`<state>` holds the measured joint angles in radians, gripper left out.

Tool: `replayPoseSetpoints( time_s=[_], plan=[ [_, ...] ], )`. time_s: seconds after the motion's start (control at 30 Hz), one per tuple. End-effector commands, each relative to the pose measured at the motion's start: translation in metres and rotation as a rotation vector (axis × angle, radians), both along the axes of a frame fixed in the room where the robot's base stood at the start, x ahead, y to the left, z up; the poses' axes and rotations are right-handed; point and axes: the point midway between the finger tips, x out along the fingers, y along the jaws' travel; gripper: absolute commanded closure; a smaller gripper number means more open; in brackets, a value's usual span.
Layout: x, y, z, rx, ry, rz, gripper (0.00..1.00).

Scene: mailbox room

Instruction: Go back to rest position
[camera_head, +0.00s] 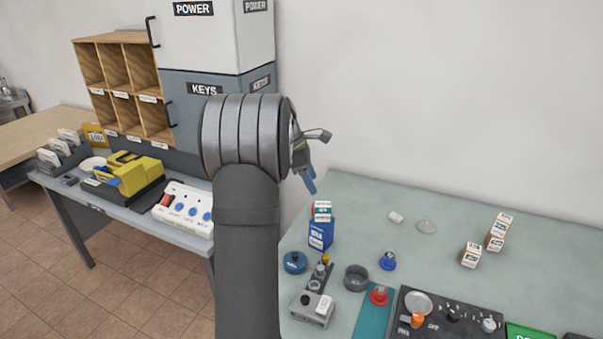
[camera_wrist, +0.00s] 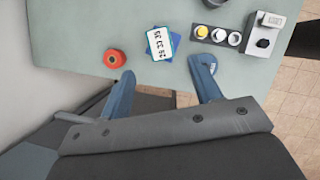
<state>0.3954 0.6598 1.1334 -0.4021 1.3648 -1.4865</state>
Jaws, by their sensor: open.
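My gripper (camera_head: 309,168) is raised above the left edge of the green-topped table, with my arm standing upright in front of the shelves in the head view. Its blue fingertips are spread apart in the wrist view (camera_wrist: 164,84), with nothing between them. Just beyond the fingers lies a blue box with a white label card (camera_wrist: 160,43) on top. In the head view this blue box (camera_head: 320,233) stands on the table below the gripper, apart from it.
The green table (camera_head: 370,205) holds a red knob (camera_head: 379,295), a dark ring (camera_head: 356,277), small labelled boxes (camera_head: 471,254) and a control panel (camera_head: 450,318). At left, a grey table carries a yellow device (camera_head: 130,170) and a white button panel (camera_head: 184,207). Cabinets (camera_head: 205,100) stand behind my arm.

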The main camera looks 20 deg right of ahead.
Motion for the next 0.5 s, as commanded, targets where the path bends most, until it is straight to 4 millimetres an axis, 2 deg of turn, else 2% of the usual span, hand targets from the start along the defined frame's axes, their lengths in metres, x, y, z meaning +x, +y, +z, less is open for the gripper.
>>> replayPoseSetpoints(
  time_s=[0.17,0.5],
  plan=[
    [-0.002,-0.005,-0.012,0.001,0.002,-0.001,0.42],
    [-0.012,-0.028,-0.072,0.002,0.003,-0.002,0.42]
  ],
)
